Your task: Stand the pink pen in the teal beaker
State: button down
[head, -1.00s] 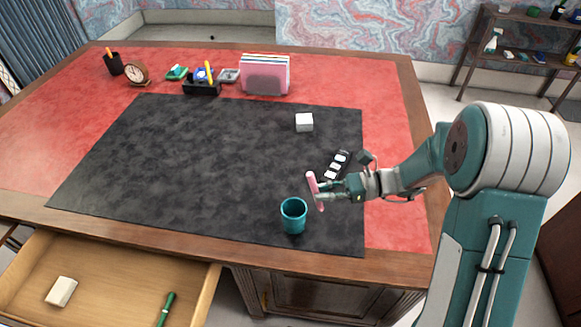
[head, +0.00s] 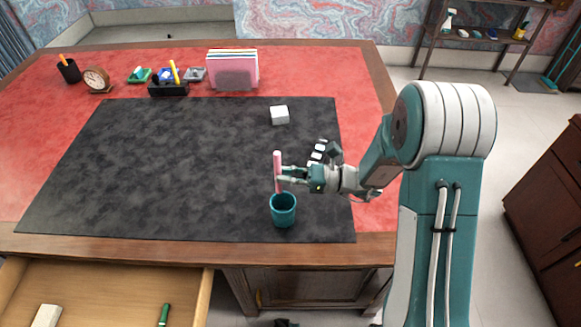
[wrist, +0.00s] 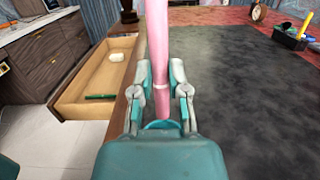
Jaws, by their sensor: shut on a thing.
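The pink pen (head: 278,170) is upright in the head view, held by my gripper (head: 281,175), which is shut on it. The teal beaker (head: 284,211) stands on the dark mat near the desk's front edge. The pen's lower end is at the beaker's far rim in the head view; I cannot tell whether it is inside the mouth. In the wrist view the pen (wrist: 158,50) runs vertically between the fingers of my gripper (wrist: 161,88). The beaker's rim (wrist: 161,124) shows just below, partly hidden by my gripper.
A white cube (head: 279,115) is farther back on the black mat (head: 180,160). An open drawer (head: 110,290) juts out at front left. The mat's middle and left are clear.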

send_over(289, 197)
jog(key=s, duration=0.2)
jog(key=shift+f, duration=2.95)
jog(key=shift+s+d+f, duration=0.1)
jog(key=shift+d+f, duration=0.15)
jog(key=shift+f, duration=1.15)
jog(key=shift+a+f, duration=0.1)
jog(key=shift+a, duration=0.2)
jog(key=c, duration=0.5)
grip_release()
jog(key=shift+d, duration=0.15)
jog(key=shift+c, duration=0.2)
